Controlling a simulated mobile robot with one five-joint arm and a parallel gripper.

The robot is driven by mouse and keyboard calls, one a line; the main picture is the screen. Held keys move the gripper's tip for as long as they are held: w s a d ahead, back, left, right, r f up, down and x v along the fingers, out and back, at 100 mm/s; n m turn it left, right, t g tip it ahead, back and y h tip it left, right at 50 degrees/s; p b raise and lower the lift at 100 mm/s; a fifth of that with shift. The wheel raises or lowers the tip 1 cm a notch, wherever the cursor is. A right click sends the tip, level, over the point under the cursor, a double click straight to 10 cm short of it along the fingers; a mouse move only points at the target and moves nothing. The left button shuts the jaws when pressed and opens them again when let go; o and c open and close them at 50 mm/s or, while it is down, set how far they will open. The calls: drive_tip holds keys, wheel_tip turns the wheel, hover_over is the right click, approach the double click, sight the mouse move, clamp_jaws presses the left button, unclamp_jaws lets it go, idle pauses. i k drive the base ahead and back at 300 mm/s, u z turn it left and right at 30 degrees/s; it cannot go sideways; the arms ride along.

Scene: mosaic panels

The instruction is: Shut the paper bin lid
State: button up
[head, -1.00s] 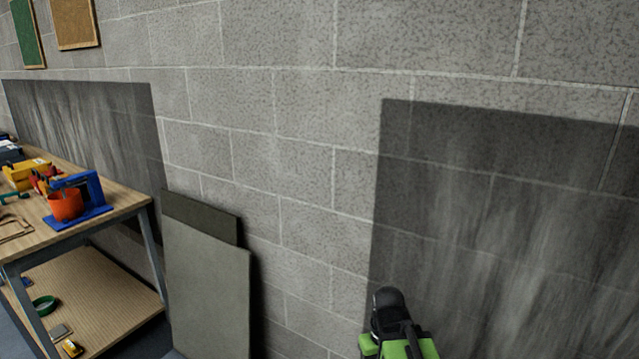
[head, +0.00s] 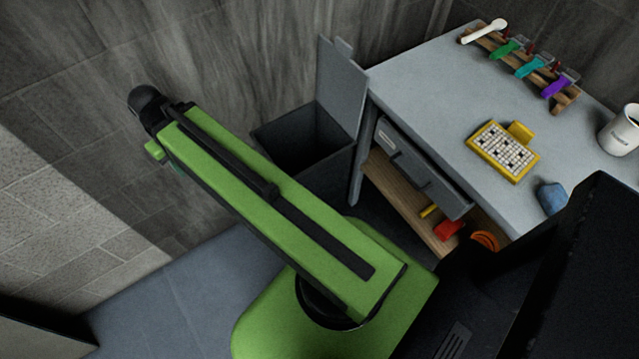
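The paper bin (head: 332,170) is a dark grey box standing against the far wall, just left of the grey table. Its lid (head: 342,82) is open and stands nearly upright along the bin's right side, next to the table's corner. The bin's dark opening faces up, and I cannot make out anything inside it. My green arm crosses the view in front of the bin and hides its lower left part. My gripper is not visible; only the upper arm and a black joint at its far end show.
The grey table (head: 430,95) has an open-looking drawer (head: 425,170) and a lower wooden shelf (head: 400,200). On top are a rack with coloured tools (head: 528,68), a yellow-framed panel (head: 503,150), a blue lump (head: 551,197) and a white mug (head: 622,130). Clear floor (head: 190,290) lies at lower left.

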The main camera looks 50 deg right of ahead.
sight(342, 85)
drive_tip(key=z, duration=1.3)
drive_tip(key=k, duration=1.1)
drive_tip(key=u, duration=0.5)
